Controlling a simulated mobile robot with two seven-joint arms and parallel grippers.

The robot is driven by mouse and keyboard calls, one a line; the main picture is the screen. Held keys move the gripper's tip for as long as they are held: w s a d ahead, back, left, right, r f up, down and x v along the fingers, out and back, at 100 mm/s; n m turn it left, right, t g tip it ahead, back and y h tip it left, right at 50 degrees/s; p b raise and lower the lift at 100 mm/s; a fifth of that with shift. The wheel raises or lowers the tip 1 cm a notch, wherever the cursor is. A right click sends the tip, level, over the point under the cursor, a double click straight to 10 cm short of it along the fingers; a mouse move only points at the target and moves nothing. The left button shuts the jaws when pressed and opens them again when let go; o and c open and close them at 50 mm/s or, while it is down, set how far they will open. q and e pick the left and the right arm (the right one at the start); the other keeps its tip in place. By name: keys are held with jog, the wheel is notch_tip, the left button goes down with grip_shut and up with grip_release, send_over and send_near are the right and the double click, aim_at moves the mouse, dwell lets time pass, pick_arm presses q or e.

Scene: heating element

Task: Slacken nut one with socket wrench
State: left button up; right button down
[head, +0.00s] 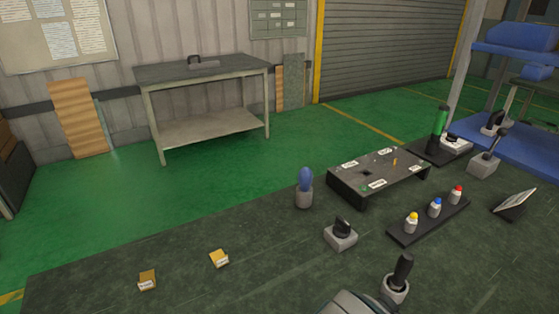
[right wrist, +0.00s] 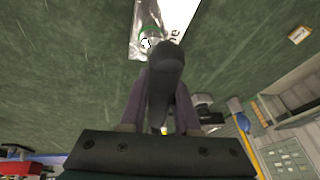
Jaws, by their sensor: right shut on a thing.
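My right gripper (right wrist: 158,128) is shut on a dark, rounded tool handle (right wrist: 165,75) in the right wrist view. I take this to be the socket wrench, but its socket end is hidden. Beyond the handle is a shiny silver piece with a green ring (right wrist: 149,29). It lies against a white label (right wrist: 178,14) whose visible letters read "ne". I cannot tell whether the tool touches the silver piece. My left gripper is in neither view.
The head view shows a black board (head: 345,190) with small labels and fittings. Two yellow cards (head: 219,258) (head: 147,280) lie on the dark surface, otherwise clear at left.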

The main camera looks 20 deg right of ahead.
jog(key=shift+n+t+p, duration=0.3)
jog(key=shift+n, duration=0.5)
jog(key=shift+w, duration=0.1)
jog(key=shift+r+n+y+p, duration=0.15)
jog(key=shift+n+y+p, duration=0.35)
jog(key=shift+n+p, duration=0.2)
jog(key=shift+a+n+t+p, duration=0.1)
jog(key=shift+n+t+p, duration=0.25)
jog(key=shift+n, duration=0.35)
jog(key=shift+w+a+n+y, duration=0.1)
jog(key=shift+w+n+y, duration=0.05)
jog(key=shift+n+y, duration=0.4)
